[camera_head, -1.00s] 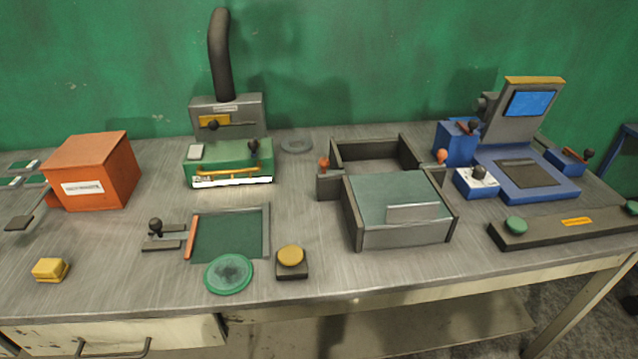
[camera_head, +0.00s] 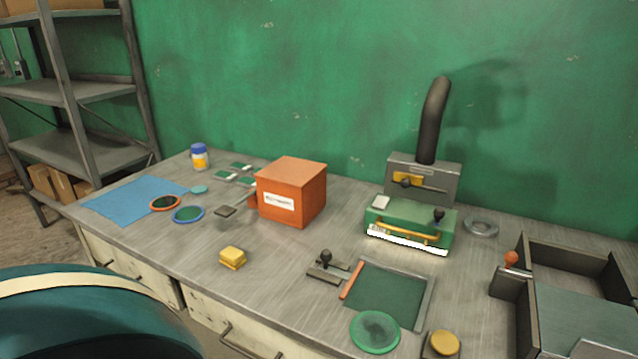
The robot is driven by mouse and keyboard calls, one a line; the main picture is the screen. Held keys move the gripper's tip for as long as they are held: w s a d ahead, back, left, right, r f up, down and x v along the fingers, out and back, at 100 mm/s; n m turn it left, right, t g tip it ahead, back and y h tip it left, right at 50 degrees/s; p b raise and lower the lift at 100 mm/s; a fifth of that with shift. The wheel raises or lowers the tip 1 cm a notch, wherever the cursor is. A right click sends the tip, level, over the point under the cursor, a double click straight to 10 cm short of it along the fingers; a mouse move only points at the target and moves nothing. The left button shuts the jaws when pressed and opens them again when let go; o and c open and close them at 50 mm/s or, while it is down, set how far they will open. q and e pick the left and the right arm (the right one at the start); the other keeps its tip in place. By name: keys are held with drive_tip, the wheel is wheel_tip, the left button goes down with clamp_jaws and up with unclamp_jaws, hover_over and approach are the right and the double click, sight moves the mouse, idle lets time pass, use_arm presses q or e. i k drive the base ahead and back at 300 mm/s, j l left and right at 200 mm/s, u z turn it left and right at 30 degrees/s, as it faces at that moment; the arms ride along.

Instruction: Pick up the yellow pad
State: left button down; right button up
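The yellow pad (camera_head: 232,258) is a small, thick yellow block lying on the bare metal workbench (camera_head: 200,231), near its front edge. It sits in front of and left of the orange box, apart from other things. Another yellow item, a round yellow knob (camera_head: 445,342) on a dark base, stands at the lower right of the view. Neither of my grippers shows in the head view. A large teal rounded shape with a cream band fills the lower left corner.
An orange box (camera_head: 291,192) stands behind the pad. A dark-knobbed clamp (camera_head: 327,266) and green framed panel (camera_head: 386,295) lie to its right. A blue mat (camera_head: 138,200) and blue-rimmed disc (camera_head: 188,214) lie left. A grey shelf (camera_head: 75,90) stands far left. Bench around the pad is clear.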

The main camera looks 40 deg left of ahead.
sight(231, 257)
drive_tip(key=u, duration=1.85)
